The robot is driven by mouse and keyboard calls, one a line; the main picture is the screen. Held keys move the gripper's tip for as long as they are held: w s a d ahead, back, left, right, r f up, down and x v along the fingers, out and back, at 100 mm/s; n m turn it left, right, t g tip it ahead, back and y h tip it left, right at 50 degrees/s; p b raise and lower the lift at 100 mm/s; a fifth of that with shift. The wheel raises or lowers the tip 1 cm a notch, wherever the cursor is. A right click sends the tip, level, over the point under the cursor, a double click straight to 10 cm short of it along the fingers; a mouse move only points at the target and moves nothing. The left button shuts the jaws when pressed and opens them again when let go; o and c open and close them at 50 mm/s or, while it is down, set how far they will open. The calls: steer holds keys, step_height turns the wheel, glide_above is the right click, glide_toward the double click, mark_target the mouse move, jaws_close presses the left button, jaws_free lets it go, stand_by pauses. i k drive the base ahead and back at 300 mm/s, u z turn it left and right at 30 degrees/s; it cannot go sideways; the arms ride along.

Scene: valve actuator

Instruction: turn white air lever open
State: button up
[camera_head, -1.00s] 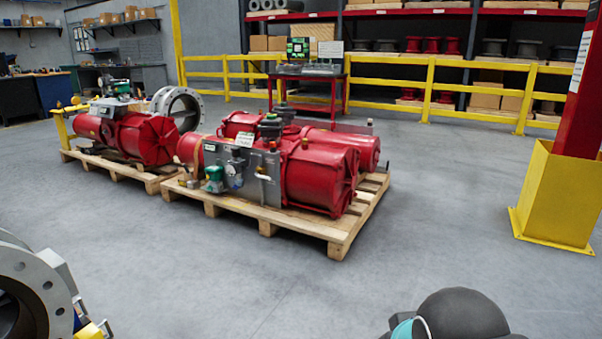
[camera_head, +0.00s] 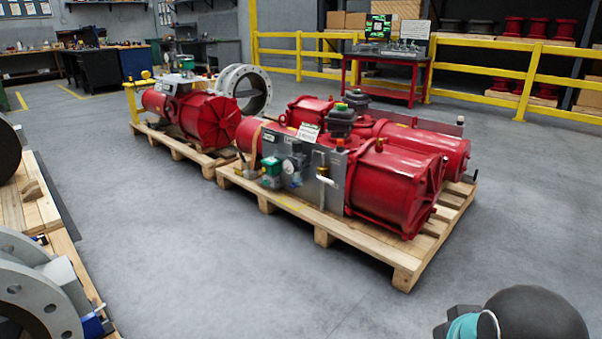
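A red valve actuator (camera_head: 395,188) lies on a wooden pallet (camera_head: 405,272) right of the middle. A grey panel (camera_head: 333,160) stands on its near side. A small white lever-like piece (camera_head: 325,181) shows on this panel, bent, with one part hanging down. It is too small to tell whether it is the air lever or how it is set. A green-topped fitting (camera_head: 272,168) and a round gauge (camera_head: 293,166) sit left of it.
A second red actuator (camera_head: 190,115) lies on another pallet behind at left. Grey flanged valve parts (camera_head: 40,295) and a pallet (camera_head: 45,215) stand at the near left. The floor (camera_head: 220,255) between is clear. A yellow railing (camera_head: 480,65) runs behind.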

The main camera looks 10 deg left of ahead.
mark_target(317, 174)
steer(key=u, duration=0.15)
steer(key=i, duration=0.35)
steer(key=u, duration=0.15)
steer(key=k, duration=0.6)
steer(key=z, duration=0.6)
steer(key=i, duration=2.1)
steer(key=u, duration=1.4)
steer(key=i, duration=0.65)
steer(key=u, duration=0.6)
